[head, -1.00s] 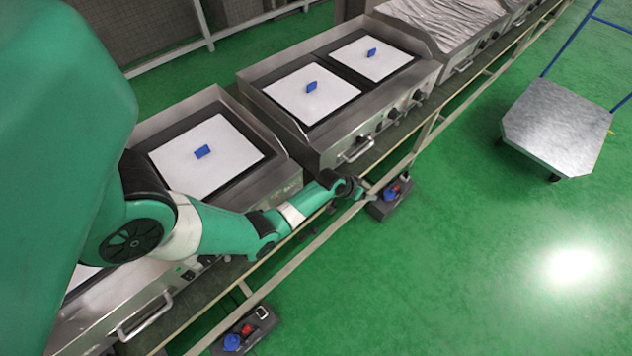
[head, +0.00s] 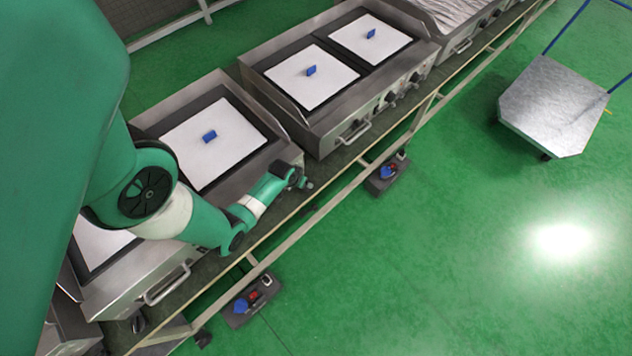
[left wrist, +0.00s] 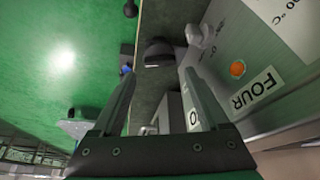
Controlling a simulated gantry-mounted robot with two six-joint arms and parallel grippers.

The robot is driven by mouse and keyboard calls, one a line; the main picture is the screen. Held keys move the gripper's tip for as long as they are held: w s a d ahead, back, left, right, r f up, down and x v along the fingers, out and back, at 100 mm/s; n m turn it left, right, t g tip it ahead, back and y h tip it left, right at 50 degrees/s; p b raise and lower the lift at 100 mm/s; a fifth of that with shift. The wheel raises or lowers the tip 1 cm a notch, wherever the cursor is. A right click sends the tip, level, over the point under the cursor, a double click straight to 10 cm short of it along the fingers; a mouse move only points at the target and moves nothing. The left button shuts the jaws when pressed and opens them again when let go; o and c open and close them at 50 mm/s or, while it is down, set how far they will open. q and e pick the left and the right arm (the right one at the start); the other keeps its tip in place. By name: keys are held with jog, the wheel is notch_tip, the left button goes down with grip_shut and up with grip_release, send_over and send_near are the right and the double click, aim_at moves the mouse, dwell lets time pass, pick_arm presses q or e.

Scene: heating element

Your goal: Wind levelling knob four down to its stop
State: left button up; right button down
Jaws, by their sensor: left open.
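In the left wrist view a steel front panel carries a label reading FOUR (left wrist: 256,90) beside an orange lamp (left wrist: 237,68). A pale grey knob-like part (left wrist: 200,34) sticks out at the panel's edge. A dark rounded part (left wrist: 158,53) stands beside it, beyond my fingertips; I cannot tell which of the two is levelling knob four. My left gripper (left wrist: 160,77) is open and empty, one finger over the green floor side, the other beside the panel. In the head view my left gripper (head: 301,181) is at the near griddle's front corner. My right gripper is out of view.
Griddles with white plates (head: 312,77) and blue blocks stand in a row on a bench. A rail (head: 330,197) runs along the front, with dark boxes (head: 252,302) bearing blue and red parts below it. A steel cart (head: 560,105) stands right on clear green floor.

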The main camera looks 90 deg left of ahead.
pick_arm(q)
jog(key=b+x, duration=0.2)
jog(key=x, duration=0.3)
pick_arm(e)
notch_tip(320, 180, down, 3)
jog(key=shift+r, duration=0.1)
pick_arm(q)
jog(key=c, duration=1.1)
jog(key=shift+w+n, duration=0.1)
jog(key=shift+n, duration=0.2)
